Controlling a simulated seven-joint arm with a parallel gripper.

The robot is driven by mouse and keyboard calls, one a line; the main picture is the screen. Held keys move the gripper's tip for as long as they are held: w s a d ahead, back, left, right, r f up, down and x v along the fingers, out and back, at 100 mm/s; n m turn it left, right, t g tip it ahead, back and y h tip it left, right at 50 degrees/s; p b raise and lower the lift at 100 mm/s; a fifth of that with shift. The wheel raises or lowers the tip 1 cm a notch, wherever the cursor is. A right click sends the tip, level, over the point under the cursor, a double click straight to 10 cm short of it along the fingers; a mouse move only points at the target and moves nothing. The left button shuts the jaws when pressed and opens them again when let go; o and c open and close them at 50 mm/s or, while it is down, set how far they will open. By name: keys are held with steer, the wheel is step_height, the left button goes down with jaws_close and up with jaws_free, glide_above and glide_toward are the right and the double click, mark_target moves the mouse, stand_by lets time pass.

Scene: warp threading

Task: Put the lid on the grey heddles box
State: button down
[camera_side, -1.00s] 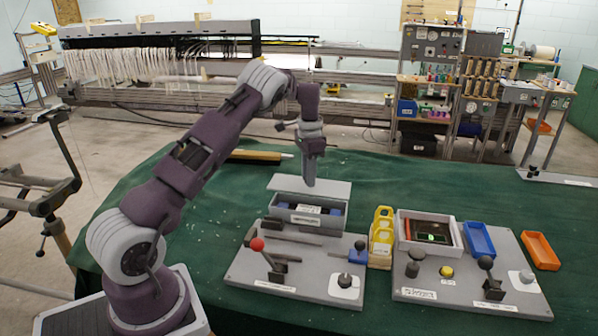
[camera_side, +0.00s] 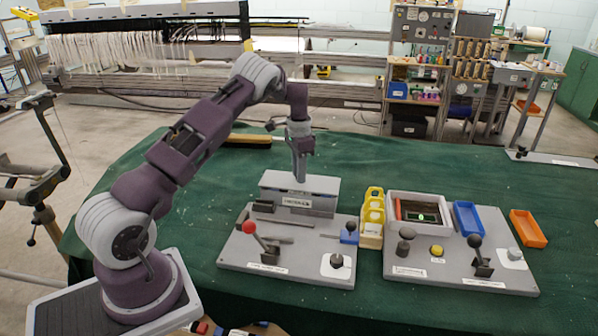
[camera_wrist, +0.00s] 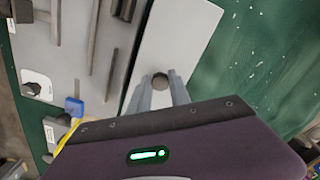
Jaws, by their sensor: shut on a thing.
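The grey heddles box (camera_side: 297,205) stands on the green table behind the left lever board, its white label facing the side camera. Its flat light grey lid (camera_side: 318,184) is over the box top and hides the inside. I see no clear gap between them, but cannot tell if the lid is fully seated. My gripper (camera_side: 299,180) points straight down at the middle of the lid. In the wrist view, my gripper (camera_wrist: 161,77) has its fingers either side of the lid's dark round knob (camera_wrist: 160,81), shut on it. The lid (camera_wrist: 183,40) looks flat there.
The left board (camera_side: 270,262) carries a red-knobbed lever (camera_side: 249,227) and other levers in front of the box. Yellow holders (camera_side: 373,212), a grey tray (camera_side: 394,226), a blue bin (camera_side: 467,218) and an orange bin (camera_side: 528,228) stand to the right.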

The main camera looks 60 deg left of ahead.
steer(key=shift+f, duration=0.4)
stand_by(1.1)
steer(key=c, duration=1.1)
jaws_free()
steer(key=o, duration=0.5)
steer(key=shift+c, duration=0.2)
steer(key=shift+r, duration=3.5)
